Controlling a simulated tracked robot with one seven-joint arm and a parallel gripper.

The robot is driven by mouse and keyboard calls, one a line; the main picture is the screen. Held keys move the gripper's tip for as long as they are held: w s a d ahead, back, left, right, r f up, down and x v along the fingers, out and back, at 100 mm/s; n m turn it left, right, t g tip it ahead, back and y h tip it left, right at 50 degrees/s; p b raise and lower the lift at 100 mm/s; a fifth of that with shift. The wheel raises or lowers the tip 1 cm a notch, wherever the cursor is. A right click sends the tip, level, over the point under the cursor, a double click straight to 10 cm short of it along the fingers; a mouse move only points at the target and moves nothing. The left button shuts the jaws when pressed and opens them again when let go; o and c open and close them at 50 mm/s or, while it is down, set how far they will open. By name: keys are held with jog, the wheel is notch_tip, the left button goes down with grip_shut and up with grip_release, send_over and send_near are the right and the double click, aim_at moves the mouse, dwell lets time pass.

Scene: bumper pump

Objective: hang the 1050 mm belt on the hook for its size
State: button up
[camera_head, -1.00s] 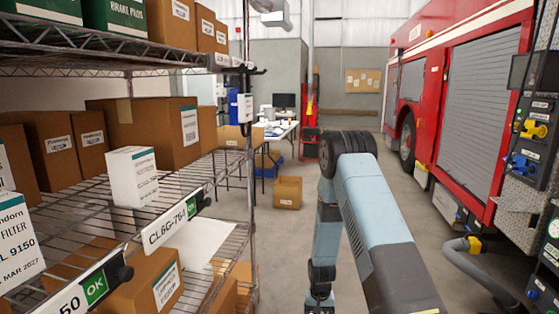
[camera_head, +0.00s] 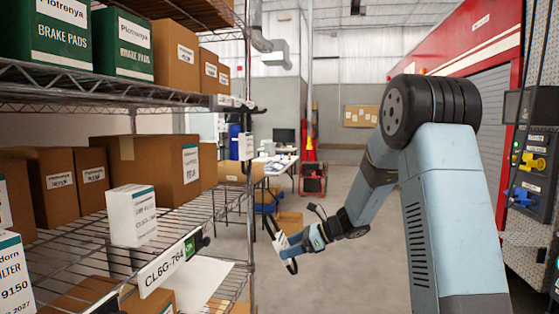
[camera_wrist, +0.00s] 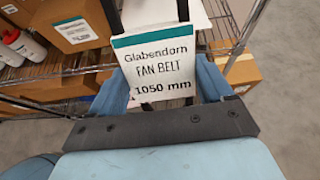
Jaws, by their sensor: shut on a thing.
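The 1050 mm fan belt is a dark loop in a white and teal card sleeve. In the wrist view the sleeve (camera_wrist: 155,68) reads "Glabendorn FAN BELT 1050 mm", with dark belt strands above it. My gripper (camera_head: 290,242) is shut on the belt at its sleeve. In the head view the belt (camera_head: 292,266) hangs tilted from the jaws, in the air to the right of the shelf post. A dark, hook-like fitting (camera_head: 258,111) sticks out from the post, above and left of my gripper. Its size marking cannot be read.
The wire shelf rack (camera_head: 60,78) on the left holds several boxes, and a shelf label (camera_head: 165,268) juts from its front edge. A cardboard box (camera_head: 289,221) stands on the floor behind my gripper. A red fire truck (camera_head: 440,62) stands at right. Floor between is clear.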

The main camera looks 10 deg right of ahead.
jog(key=s+a+r+m+t+y, duration=0.1)
jog(key=s+a+r+m+t, duration=0.15)
jog(key=r, duration=1.35)
jog(key=s+a+r+m+t+y, duration=0.15)
jog(key=s+r+t, duration=0.25)
jog(key=r, duration=1.2)
jog(key=w+a+f, duration=0.2)
jog(key=w+a, duration=0.2)
jog(key=a, duration=0.6)
jog(key=shift+a, duration=0.35)
jog(key=shift+w, duration=0.1)
jog(key=o, duration=1)
jog(key=shift+o, duration=0.2)
jog(key=shift+f, duration=0.1)
jog(key=shift+d, duration=0.1)
